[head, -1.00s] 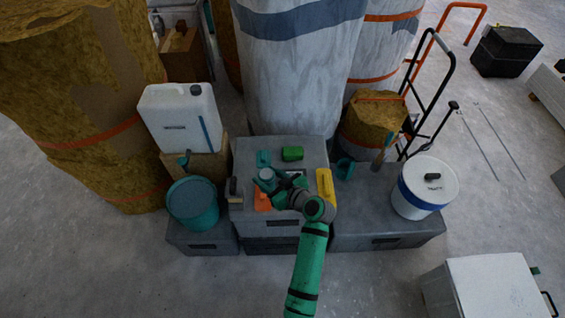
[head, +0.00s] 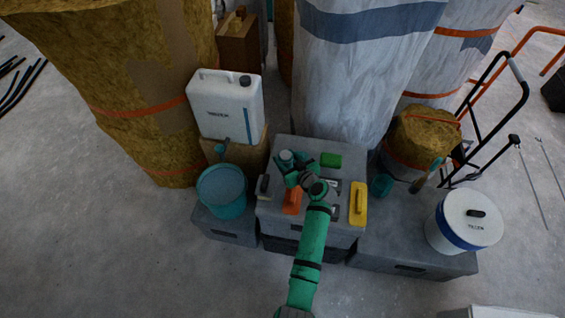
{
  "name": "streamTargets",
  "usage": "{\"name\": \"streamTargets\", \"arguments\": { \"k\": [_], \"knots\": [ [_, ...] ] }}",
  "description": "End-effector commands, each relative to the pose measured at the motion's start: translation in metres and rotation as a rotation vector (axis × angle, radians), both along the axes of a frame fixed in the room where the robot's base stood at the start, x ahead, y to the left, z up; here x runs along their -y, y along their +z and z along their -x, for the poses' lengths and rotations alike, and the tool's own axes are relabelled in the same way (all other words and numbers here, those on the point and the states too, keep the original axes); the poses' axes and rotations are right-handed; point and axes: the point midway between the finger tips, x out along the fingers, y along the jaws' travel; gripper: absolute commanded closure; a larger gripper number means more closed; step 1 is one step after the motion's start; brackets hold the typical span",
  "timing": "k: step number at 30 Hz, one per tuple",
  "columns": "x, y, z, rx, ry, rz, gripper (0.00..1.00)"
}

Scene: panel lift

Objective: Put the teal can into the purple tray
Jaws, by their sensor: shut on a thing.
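The teal can (head: 286,155), with a pale top, is between the fingers of my gripper (head: 290,165). My gripper is shut on it, over the back left part of the grey box top. The can looks upright; its height above the box is hard to tell. The fingers hide much of its side. I see no purple tray in the head view.
On the grey box (head: 315,220) are a green block (head: 330,160), an orange item (head: 291,201) and a yellow item (head: 359,204). A teal bucket (head: 222,192) and white jerrycan (head: 224,105) stand left. A white tub (head: 466,220) stands right. Floor in front is clear.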

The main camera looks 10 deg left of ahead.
Motion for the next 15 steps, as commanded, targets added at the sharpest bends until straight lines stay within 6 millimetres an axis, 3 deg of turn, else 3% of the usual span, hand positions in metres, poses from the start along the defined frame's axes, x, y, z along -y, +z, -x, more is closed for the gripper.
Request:
{"name": "streamTargets", "arguments": {
  "k": [5,11,15],
  "knots": [
    [-0.014,-0.022,-0.015,0.002,0.001,-0.001,0.82],
    [-0.020,-0.032,-0.021,0.002,0.001,-0.001,0.82],
    [-0.021,-0.050,-0.021,-0.001,0.000,-0.002,0.82]
  ]
}}
